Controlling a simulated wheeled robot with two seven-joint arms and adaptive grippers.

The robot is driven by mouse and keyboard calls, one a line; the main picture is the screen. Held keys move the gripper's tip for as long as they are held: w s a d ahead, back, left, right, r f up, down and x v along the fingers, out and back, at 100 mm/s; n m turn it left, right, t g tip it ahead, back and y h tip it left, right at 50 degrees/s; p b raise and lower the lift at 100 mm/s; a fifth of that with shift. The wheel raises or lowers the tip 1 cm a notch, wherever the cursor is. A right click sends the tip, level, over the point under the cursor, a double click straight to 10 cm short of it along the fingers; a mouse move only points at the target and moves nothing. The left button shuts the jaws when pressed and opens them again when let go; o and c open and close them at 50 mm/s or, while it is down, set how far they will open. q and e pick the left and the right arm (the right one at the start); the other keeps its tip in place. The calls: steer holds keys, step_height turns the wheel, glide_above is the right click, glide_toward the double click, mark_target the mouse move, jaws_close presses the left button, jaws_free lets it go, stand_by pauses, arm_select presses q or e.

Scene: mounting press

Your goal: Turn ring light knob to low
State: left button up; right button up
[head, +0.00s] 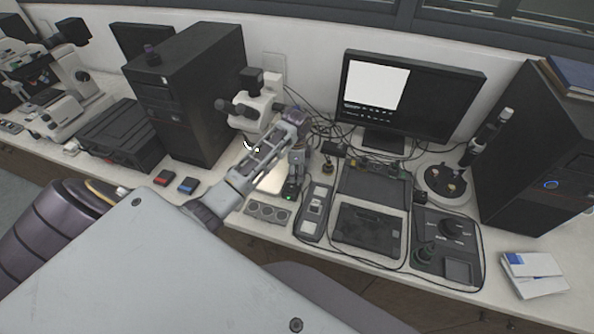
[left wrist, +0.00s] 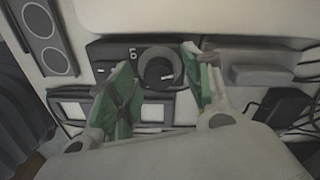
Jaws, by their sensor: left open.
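The ring light knob (left wrist: 158,71) is a dark round knob on a dark control box (left wrist: 101,51) in the left wrist view. A pale marking is beside it, and a small pale mark shows on its face. My left gripper (left wrist: 160,63) is open, with one green-padded finger on each side of the knob. I cannot tell whether either finger touches it. In the head view my left gripper (head: 293,180) points down at the bench beside the microscope (head: 250,113) and hides the knob there. My right gripper is not in view.
A grey box with round sockets (head: 267,211) and a panel with pale switches (head: 314,210) lie close to the gripper. A monitor (head: 410,95), a black tower (head: 187,90) and cables crowd the back. A dial box (head: 447,240) stands to the right.

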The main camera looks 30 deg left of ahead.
arm_select(q)
steer(key=c, duration=1)
steer(key=shift+c, duration=0.2)
steer(key=shift+n, duration=0.4)
steer(key=n, duration=0.4)
steer(key=shift+n, duration=0.3)
steer(key=n, duration=0.5)
steer(key=shift+n, duration=0.3)
steer(key=n, duration=0.5)
steer(key=shift+t, duration=0.3)
steer(key=n, duration=0.5)
steer(key=shift+a, duration=0.1)
steer(key=shift+n, duration=0.3)
